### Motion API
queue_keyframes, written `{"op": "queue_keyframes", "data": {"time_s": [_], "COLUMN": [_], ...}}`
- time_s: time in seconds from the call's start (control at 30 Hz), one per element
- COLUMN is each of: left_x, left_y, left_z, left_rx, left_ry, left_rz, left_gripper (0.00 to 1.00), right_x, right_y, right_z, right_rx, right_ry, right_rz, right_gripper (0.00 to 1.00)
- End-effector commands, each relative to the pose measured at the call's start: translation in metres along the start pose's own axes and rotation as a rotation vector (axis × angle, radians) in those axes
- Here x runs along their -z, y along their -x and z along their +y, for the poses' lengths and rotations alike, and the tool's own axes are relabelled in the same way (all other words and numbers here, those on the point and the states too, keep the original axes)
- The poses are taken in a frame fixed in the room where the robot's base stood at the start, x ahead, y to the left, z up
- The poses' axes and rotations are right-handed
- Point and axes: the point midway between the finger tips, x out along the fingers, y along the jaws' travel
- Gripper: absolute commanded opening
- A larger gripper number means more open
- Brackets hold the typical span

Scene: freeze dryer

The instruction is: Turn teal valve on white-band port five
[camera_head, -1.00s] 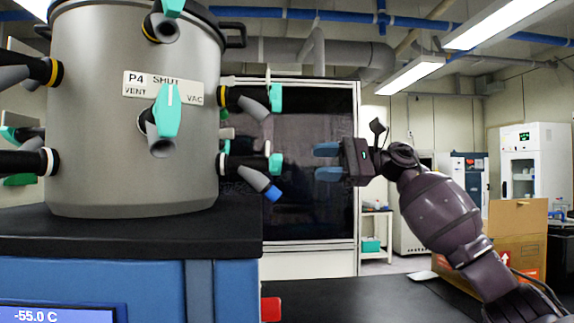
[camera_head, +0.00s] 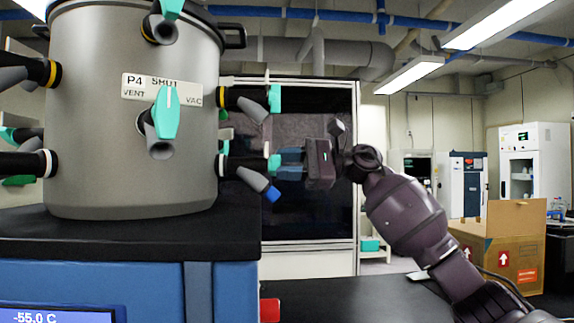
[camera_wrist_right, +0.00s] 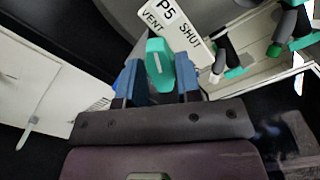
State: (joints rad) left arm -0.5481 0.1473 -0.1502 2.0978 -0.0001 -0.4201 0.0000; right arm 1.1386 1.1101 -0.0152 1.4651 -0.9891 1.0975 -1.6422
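The teal valve (camera_head: 274,164) of port five sits on the lower right port of the grey drum (camera_head: 135,120), beside a white band (camera_head: 222,165). In the right wrist view the teal valve (camera_wrist_right: 157,62) shows below a plate (camera_wrist_right: 175,28) reading P5, VENT and SHUT. My right gripper (camera_head: 287,163) is level with the valve, just to its right. In the wrist view its blue fingers (camera_wrist_right: 158,82) are apart, one on each side of the valve's near part. Whether they touch it is hard to tell. My left gripper is not in view.
A blue-tipped grey spout (camera_head: 262,185) hangs below the valve, close under my fingers. Another port with a teal valve (camera_head: 274,98) is just above. A black bench top (camera_head: 330,290) lies below, with a cardboard box (camera_head: 500,245) at the right.

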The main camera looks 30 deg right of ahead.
Motion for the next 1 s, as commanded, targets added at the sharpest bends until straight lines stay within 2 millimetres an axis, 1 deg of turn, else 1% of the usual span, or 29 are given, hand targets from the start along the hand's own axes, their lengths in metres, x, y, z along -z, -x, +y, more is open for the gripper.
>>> {"op": "queue_keyframes", "data": {"time_s": [0.03,0.1,0.2,0.37,0.57,0.77,1.0], "left_x": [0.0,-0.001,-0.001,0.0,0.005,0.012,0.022], "left_y": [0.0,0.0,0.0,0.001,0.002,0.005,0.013], "left_z": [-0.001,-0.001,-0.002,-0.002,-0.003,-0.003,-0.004], "left_rx": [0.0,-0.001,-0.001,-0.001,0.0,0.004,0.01], "left_ry": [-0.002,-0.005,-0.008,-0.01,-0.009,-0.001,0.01], "left_rz": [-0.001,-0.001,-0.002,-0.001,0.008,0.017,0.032], "left_gripper": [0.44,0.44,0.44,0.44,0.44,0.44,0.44], "right_x": [0.0,0.0,0.0,0.0,-0.001,-0.003,-0.004], "right_y": [0.0,0.0,0.0,0.0,0.001,0.002,0.002], "right_z": [0.0,0.0,0.0,0.0,-0.002,-0.004,-0.006], "right_rx": [0.0,0.0,0.0,0.0,0.0,0.0,0.001], "right_ry": [0.0,0.0,0.0,-0.006,-0.058,-0.183,-0.4], "right_rz": [0.0,0.0,0.0,0.0,0.001,0.001,0.001], "right_gripper": [0.24,0.13,0.0,0.0,0.0,0.0,0.0]}}
